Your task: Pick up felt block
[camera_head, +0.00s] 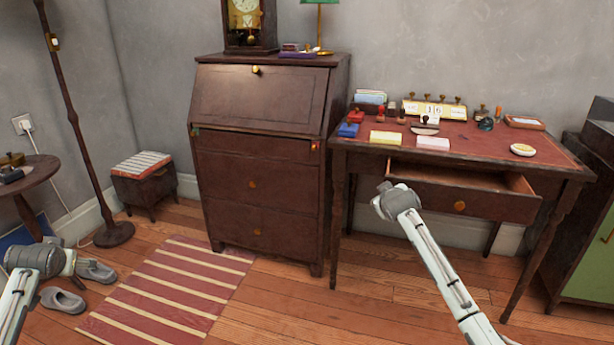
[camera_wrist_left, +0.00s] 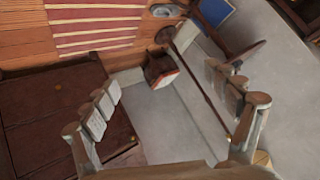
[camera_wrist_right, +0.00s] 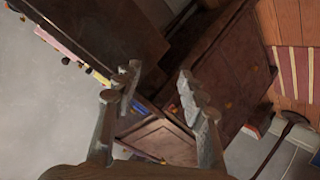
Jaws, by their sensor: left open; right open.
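I cannot tell for sure which thing is the felt block. Small block-like items on the red-topped desk (camera_head: 470,139) include a blue one (camera_head: 348,130), a red one (camera_head: 356,117), a yellow one (camera_head: 386,137) and a pale pink one (camera_head: 433,144). My right gripper (camera_head: 386,188) is in front of the desk, below its top and near the open drawer (camera_head: 460,178). The right wrist view shows its fingers (camera_wrist_right: 158,88) apart and empty. My left gripper (camera_head: 60,262) is at the lower left, far from the desk; its fingers (camera_wrist_left: 168,98) are apart and empty in the left wrist view.
A closed slant-front bureau (camera_head: 262,100) stands left of the desk, a green cabinet (camera_head: 590,250) to the right. A floor lamp (camera_head: 75,120), stool (camera_head: 145,180), round table (camera_head: 35,170) and grey slippers (camera_head: 62,300) are at left. A striped rug (camera_head: 170,285) covers the floor.

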